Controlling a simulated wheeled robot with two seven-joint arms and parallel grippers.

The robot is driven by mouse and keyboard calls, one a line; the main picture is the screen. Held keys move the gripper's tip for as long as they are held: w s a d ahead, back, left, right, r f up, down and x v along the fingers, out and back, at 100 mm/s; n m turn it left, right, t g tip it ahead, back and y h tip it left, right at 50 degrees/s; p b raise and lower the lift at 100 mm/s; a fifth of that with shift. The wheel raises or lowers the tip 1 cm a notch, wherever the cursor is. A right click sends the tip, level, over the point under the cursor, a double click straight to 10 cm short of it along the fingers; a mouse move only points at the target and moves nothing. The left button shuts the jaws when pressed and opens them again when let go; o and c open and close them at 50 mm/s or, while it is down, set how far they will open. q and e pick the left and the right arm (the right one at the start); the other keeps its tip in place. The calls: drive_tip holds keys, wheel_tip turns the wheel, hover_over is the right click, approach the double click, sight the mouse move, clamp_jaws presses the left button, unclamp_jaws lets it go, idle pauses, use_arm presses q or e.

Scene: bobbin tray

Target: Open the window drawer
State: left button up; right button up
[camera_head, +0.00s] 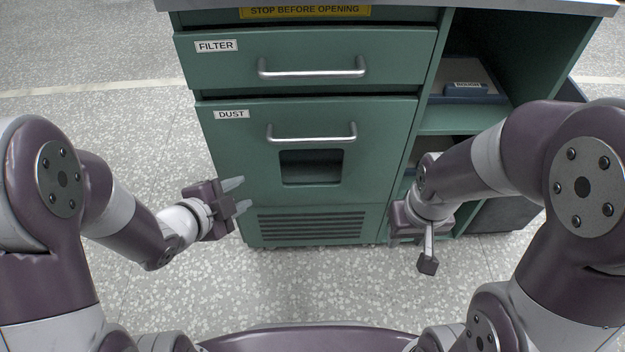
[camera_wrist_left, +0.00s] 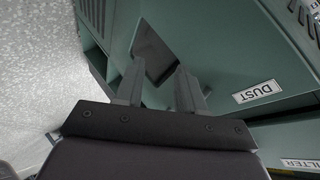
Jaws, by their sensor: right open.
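The window drawer is the lower green drawer (camera_head: 235,150), labelled DUST, with a dark rectangular window (camera_head: 311,166) and a silver bar handle (camera_head: 311,138) above it. It looks shut. My left gripper (camera_head: 242,194) is open and empty, left of and below the window, in front of the drawer face. In the left wrist view its two fingers (camera_wrist_left: 158,88) stand apart, with the window (camera_wrist_left: 155,52) beyond them and the DUST label (camera_wrist_left: 257,91) to the right. My right gripper (camera_head: 428,262) is open and empty, pointing down by the cabinet's lower right.
Above is a shut FILTER drawer (camera_head: 330,50) with its own bar handle (camera_head: 312,70). Vent slots (camera_head: 310,225) are below the window. Open shelves (camera_head: 465,120) holding a labelled binder-like item (camera_head: 466,90) stand at right. Speckled floor (camera_head: 300,285) in front is clear.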

sight(309, 141)
use_arm(q)
drive_tip(key=s+d+r+m+t+h+p, duration=0.1)
drive_tip(key=d+r+m+h, duration=0.5)
drive_tip(key=r+m, duration=0.1)
drive_tip(key=shift+m, duration=0.5)
drive_tip(key=b+x, duration=0.1)
drive_tip(key=x, duration=0.2)
drive_tip(key=b+x, duration=0.2)
drive_tip(key=x, duration=0.2)
drive_tip(key=b+x, duration=0.1)
drive_tip(key=x, duration=0.3)
drive_tip(key=shift+w+r, duration=0.25)
drive_tip(key=shift+w, duration=0.15)
drive_tip(key=shift+w+d+r+t+b, duration=0.1)
drive_tip(key=shift+w+d+t+b, duration=0.2)
drive_tip(key=shift+d, duration=0.05)
use_arm(e)
wheel_tip(309, 141, down, 4)
drive_tip(key=shift+f, duration=0.25)
use_arm(q)
clamp_jaws()
